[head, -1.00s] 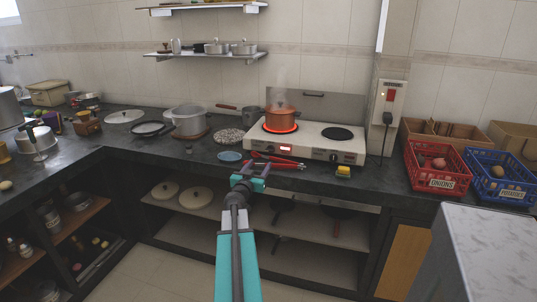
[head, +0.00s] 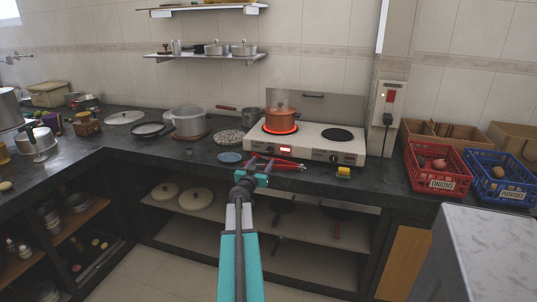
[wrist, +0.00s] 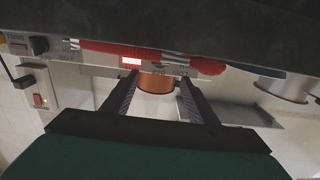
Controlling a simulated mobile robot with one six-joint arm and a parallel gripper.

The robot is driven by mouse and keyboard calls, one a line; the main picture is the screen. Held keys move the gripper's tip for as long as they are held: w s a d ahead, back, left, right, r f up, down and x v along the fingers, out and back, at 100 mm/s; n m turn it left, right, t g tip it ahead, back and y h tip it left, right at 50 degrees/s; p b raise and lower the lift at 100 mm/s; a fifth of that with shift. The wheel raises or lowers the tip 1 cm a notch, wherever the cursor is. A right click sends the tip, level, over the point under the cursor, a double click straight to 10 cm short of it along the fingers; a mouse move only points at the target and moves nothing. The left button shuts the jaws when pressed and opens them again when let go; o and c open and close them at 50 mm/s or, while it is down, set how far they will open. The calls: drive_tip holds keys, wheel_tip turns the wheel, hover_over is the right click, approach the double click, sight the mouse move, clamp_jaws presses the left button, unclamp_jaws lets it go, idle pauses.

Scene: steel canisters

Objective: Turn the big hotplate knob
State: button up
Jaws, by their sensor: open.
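The white two-burner hotplate (head: 305,142) stands on the dark counter against the wall. Its front panel carries a lit red display and dark knobs. The right knob (head: 333,157) is clear in the head view; a dark knob (wrist: 38,46) also shows at the left of the upside-down wrist view. The left end of the panel is partly hidden by red-handled tongs (head: 285,163), and I cannot compare knob sizes. My gripper (head: 262,172) is open and empty, at the counter's front edge before the hotplate's left half. In the wrist view its fingers (wrist: 160,80) stand apart.
A steaming copper pot (head: 281,118) sits on the glowing left burner. A yellow sponge (head: 343,171) and a blue dish (head: 230,157) lie near the counter edge. Red (head: 435,172) and blue (head: 497,182) crates stand at the right. The counter's front edge is close to my gripper.

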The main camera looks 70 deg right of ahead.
sight(269, 151)
drive_tip(key=shift+w+d+b, duration=0.15)
drive_tip(key=shift+d+b, duration=0.1)
drive_tip(key=shift+d, duration=2.2)
drive_tip(key=shift+w+d+b, duration=0.15)
drive_tip(key=shift+d+b, duration=0.05)
drive_tip(key=shift+d, duration=2.25)
drive_tip(key=c, duration=1.1)
drive_tip(key=shift+o, duration=0.2)
drive_tip(key=shift+m+p, duration=0.6)
drive_tip(key=shift+m, duration=0.1)
drive_tip(key=o, duration=1.1)
drive_tip(key=shift+c, duration=0.2)
drive_tip(key=shift+a, duration=0.2)
